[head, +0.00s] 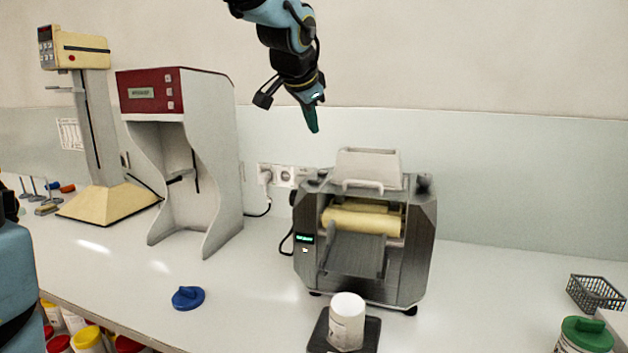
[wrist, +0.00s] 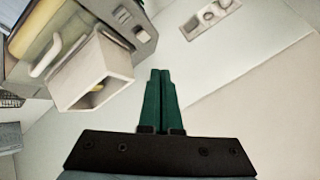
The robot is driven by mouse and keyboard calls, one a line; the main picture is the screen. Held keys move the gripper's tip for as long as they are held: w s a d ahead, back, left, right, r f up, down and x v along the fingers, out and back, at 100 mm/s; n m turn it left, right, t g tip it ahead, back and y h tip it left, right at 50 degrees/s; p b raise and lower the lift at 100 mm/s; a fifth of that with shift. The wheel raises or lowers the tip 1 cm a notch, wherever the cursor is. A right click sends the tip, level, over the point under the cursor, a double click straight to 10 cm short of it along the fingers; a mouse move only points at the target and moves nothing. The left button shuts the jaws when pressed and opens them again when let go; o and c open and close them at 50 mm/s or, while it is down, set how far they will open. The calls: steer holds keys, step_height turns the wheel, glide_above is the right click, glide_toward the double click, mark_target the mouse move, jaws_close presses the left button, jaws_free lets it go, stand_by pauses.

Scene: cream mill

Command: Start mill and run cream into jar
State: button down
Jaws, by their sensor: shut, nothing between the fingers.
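The mill (head: 418,250) is a dark grey machine with cream-coloured rollers (head: 362,220), a white hopper (head: 368,166) on top and a sloping grey apron at its front. A small green-lit display (head: 304,239) is on its left front. A white jar (head: 347,318) stands upright on a dark square pad (head: 371,335) in front of the mill, below the apron. My gripper (head: 315,130) is shut and empty, in the air above and left of the hopper. In the wrist view its green fingers (wrist: 162,75) are together, and the hopper (wrist: 93,72) shows to their left, with something yellowish inside.
A blue lid (head: 188,298) lies on the bench left of the jar. A red-and-white cabinet (head: 150,95) and a cream stand mixer (head: 105,200) are farther left. A wire basket (head: 595,294) and a green-lidded jar (head: 586,335) are at the right. Wall sockets (head: 284,175) are behind.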

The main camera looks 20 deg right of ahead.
mark_target(312, 183)
steer(key=shift+f+b, duration=3.65)
steer(key=shift+f, duration=0.75)
steer(key=shift+f+b, duration=0.35)
steer(key=shift+f+b, duration=0.4)
steer(key=shift+f, duration=0.05)
steer(key=shift+r, duration=0.1)
steer(key=shift+r+p, duration=0.75)
steer(key=shift+r, duration=0.05)
step_height(312, 183, up, 5)
steer(key=p, duration=0.4)
